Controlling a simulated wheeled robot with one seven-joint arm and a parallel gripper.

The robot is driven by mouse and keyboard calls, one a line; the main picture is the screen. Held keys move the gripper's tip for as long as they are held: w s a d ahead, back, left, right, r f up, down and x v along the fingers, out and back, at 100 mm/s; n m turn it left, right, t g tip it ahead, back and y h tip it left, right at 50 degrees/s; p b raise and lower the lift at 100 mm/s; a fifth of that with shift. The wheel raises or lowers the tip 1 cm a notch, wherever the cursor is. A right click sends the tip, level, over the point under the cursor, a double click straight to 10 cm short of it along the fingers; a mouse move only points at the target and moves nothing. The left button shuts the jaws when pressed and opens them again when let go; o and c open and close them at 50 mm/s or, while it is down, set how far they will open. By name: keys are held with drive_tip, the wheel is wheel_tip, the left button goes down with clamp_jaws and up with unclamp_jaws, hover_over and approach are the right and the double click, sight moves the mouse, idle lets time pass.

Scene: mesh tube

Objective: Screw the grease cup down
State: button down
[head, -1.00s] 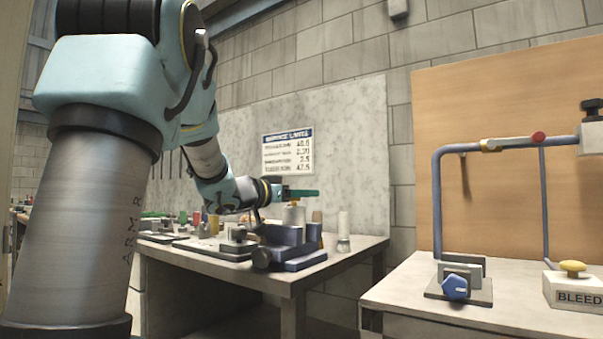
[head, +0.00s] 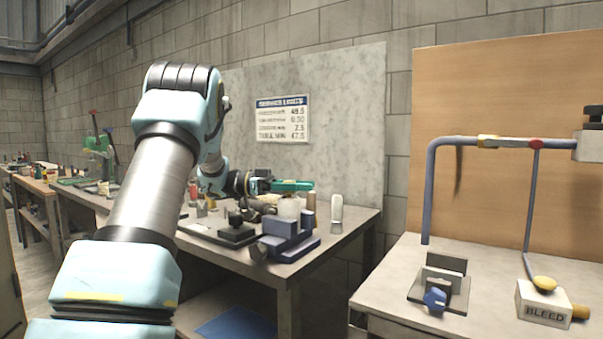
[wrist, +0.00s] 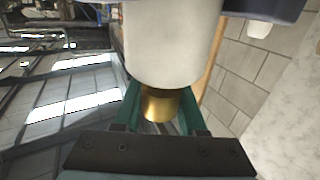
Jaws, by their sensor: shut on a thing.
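A cream cylinder (head: 289,206) stands upright at the blue vise (head: 287,238) on the workbench. In the wrist view the cylinder (wrist: 172,45) is large, and the short brass grease cup (wrist: 160,105) sits at its end. My gripper (head: 292,186) has green fingers and lies level over the top of the cylinder. In the wrist view the green fingers (wrist: 160,112) stand on both sides of the brass piece, shut on it. The thread is hidden, and the head view does not show the brass piece clearly.
A black and grey fixture (head: 237,232) stands left of the vise. A second bench (head: 390,292) holds a blue pipe (head: 431,195) and a BLEED block (head: 543,305). The bench's front right corner is clear.

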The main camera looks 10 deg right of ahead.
drive_tip(key=m+g+y+p, duration=0.2)
drive_tip(key=g, duration=0.1)
drive_tip(key=s+m+g+y+p, duration=0.1)
drive_tip(key=p, duration=0.1)
drive_tip(key=shift+a+m+g, duration=0.25)
drive_tip(key=shift+m+g, duration=0.05)
drive_tip(key=shift+g, duration=0.1)
drive_tip(key=shift+f, duration=0.1)
drive_tip(key=shift+c, duration=2.3)
unclamp_jaws()
wheel_tip(320, 180, up, 10)
